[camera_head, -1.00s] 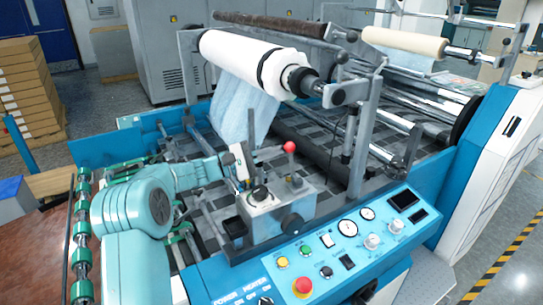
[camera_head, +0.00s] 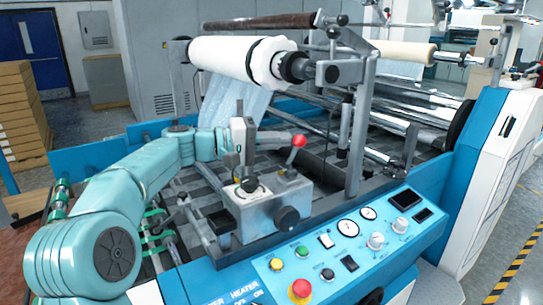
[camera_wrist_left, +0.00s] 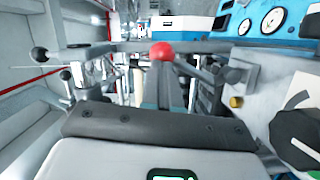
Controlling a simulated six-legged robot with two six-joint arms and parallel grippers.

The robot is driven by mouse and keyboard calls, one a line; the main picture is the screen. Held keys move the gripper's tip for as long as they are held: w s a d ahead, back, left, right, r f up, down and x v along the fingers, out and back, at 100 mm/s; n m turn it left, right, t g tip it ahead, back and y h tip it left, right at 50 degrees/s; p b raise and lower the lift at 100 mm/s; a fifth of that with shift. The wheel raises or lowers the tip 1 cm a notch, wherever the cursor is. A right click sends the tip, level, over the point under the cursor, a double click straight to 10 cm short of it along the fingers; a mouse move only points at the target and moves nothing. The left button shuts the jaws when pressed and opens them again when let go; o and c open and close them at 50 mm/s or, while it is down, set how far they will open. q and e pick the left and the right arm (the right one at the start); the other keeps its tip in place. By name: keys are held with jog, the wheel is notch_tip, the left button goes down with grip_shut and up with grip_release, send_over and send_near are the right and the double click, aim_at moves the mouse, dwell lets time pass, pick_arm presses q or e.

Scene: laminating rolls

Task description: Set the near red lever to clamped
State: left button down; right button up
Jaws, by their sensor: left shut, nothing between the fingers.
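The near red lever has a red ball knob (camera_head: 299,141) on a thin shaft above the grey metal box (camera_head: 262,208). In the head view its shaft leans to the right. My left gripper (camera_head: 290,138) reaches in from the left behind the box, its tip close to the red knob. In the left wrist view the shut, empty fingers (camera_wrist_left: 166,85) point forward at the red knob (camera_wrist_left: 163,50). I cannot tell whether they touch it. My right gripper is out of view.
A blue control panel (camera_head: 345,255) with gauges and buttons lies in front right of the box. A white roll (camera_head: 235,58) hangs on its shaft above and behind. A grey upright frame (camera_head: 357,150) stands to the right of the lever.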

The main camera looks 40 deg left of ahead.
pick_arm(q)
jog(key=shift+s+d+f+m+g+y+b, duration=0.15)
jog(key=shift+s+d+m+y+b, duration=0.05)
jog(key=shift+d+m+b, duration=0.6)
jog(key=shift+s+d+f+m+g+y+b, duration=0.1)
jog(key=shift+s+d+f+m+y+b, duration=0.1)
jog(key=shift+d+m+b, duration=0.55)
jog(key=shift+s+d+f+m+g+y+b, duration=0.2)
jog(key=shift+d+m+b, duration=0.25)
jog(key=shift+b, duration=0.55)
jog(key=shift+a, duration=0.1)
jog(key=v, duration=1.6)
jog(key=shift+b, duration=0.3)
jog(key=shift+s, duration=0.1)
